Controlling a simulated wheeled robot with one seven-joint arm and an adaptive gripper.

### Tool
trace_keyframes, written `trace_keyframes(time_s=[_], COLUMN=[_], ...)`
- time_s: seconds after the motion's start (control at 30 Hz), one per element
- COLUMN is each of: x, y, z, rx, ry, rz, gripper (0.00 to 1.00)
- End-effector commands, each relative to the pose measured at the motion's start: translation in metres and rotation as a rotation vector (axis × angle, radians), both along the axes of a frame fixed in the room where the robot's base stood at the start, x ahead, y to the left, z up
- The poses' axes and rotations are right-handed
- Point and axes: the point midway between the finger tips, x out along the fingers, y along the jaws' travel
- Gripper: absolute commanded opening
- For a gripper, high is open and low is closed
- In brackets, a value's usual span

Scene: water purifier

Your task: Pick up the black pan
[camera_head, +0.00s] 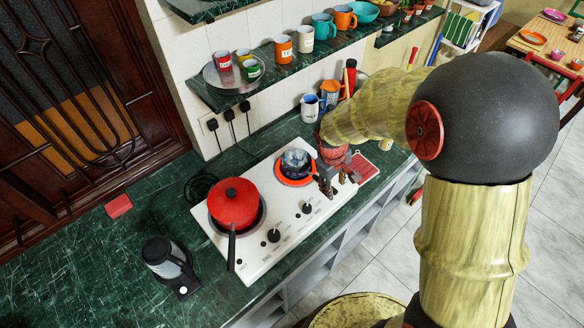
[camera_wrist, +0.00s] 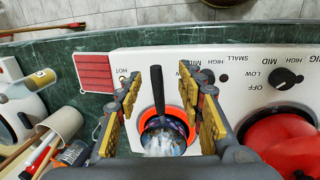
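The small black pan (camera_head: 296,161) sits on the right burner's orange-red ring in the head view. Its inside looks shiny, blue and white. In the wrist view the pan (camera_wrist: 163,138) is at lower centre, and its black handle (camera_wrist: 158,90) points up the picture between my fingers. My gripper (camera_head: 337,184) is open, over the stove's right part, close to the handle. In the wrist view my gripper (camera_wrist: 182,88) has its yellow-padded fingers apart, one on each side of the handle. I see no contact, and cannot tell the height gap.
A red lidded pot (camera_head: 233,203) stands on the left burner of the white stove (camera_head: 265,247). Stove knobs (camera_head: 274,236) line the front. A kettle-like black item (camera_head: 165,257) stands left on the green counter (camera_head: 110,265). Mugs and utensils stand behind my gripper, under a shelf (camera_head: 290,68).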

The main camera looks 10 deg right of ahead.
Motion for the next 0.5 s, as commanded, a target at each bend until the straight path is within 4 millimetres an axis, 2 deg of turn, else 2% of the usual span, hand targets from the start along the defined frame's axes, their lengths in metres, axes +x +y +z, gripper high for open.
trace_keyframes(time_s=[0.03,0.13,0.5], x=[0.007,0.009,0.014], y=[0.000,0.000,-0.004], z=[0.003,-0.002,-0.033], rx=[-0.001,-0.002,-0.001], ry=[-0.018,-0.022,-0.020], rz=[0.028,0.055,0.055], gripper=[0.38,0.38,0.38])
